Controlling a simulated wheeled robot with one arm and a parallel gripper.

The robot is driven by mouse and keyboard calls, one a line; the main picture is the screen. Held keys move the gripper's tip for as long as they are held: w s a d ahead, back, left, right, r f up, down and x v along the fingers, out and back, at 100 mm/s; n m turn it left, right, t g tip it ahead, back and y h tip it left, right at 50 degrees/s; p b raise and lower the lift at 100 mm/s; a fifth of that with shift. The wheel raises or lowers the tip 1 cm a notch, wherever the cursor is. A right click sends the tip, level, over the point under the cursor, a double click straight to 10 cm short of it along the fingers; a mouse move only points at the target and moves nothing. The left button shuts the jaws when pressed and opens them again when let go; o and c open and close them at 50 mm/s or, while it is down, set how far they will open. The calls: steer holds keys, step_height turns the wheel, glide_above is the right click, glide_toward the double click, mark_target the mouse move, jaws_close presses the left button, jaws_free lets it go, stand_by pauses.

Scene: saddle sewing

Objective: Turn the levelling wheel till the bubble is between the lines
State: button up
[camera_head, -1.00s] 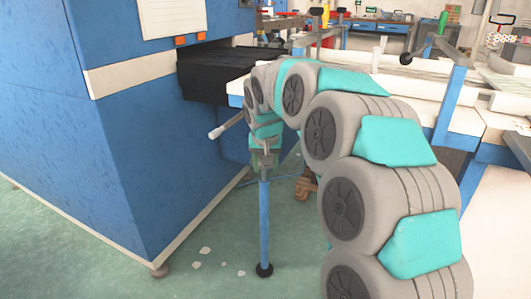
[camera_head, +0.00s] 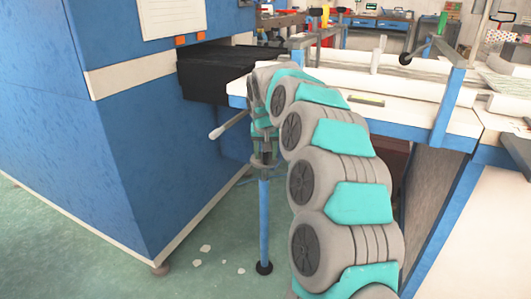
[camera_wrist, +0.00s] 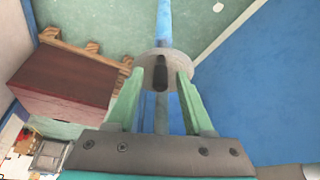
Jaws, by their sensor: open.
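The levelling wheel, a grey disc (camera_wrist: 178,58) with a dark knob (camera_wrist: 160,72), shows in the wrist view on a blue leg (camera_wrist: 164,20). My gripper (camera_wrist: 161,76) is open, its two green fingers on either side of the knob, tips at the disc; I cannot tell whether they touch it. In the head view the blue leg (camera_head: 264,220) stands below the table, and my arm mostly hides the wheel. A small yellow-green level (camera_head: 366,100) lies on the white table edge; its bubble is too small to read.
A large blue machine (camera_head: 170,150) stands close on the left, with a light lever (camera_head: 228,126) jutting out beside my gripper. A reddish-brown box (camera_wrist: 65,82) and a wooden pallet (camera_wrist: 85,50) lie to the left in the wrist view.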

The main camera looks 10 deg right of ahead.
jaws_close()
stand_by(0.3)
stand_by(0.3)
